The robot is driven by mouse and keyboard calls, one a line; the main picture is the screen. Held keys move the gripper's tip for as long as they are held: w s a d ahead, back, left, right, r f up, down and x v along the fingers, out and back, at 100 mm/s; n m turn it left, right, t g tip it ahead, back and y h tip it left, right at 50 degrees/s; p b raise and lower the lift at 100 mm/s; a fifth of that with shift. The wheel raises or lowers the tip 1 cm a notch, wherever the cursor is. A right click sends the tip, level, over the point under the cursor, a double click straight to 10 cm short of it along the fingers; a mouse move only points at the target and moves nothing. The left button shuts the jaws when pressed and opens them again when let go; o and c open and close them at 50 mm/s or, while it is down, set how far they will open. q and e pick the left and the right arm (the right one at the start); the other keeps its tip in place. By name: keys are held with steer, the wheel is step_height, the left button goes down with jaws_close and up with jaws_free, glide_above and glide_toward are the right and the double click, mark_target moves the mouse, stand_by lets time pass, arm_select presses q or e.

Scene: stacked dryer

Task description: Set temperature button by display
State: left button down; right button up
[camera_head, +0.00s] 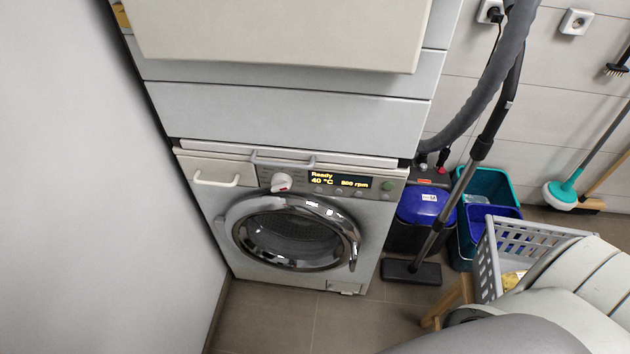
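The front-loading washing machine (204,199) stands below, its round chrome-rimmed door (234,217) closed. Its lit display (339,182) reads "Ready", "40 °C" and "800 rpm". Small round buttons (341,193) sit in a row just under the display; which one is for temperature is too small to read. A white dial (281,182) is left of the display, and a greenish button (387,185) is to its right. Neither gripper shows in the view.
A dryer (281,114) is stacked above the washer. A grey hose and vacuum tube (482,148), blue-lidded bin (427,205), teal bucket (488,180) and grey laundry basket (489,264) crowd the right side. Tiled floor (290,318) in front is clear.

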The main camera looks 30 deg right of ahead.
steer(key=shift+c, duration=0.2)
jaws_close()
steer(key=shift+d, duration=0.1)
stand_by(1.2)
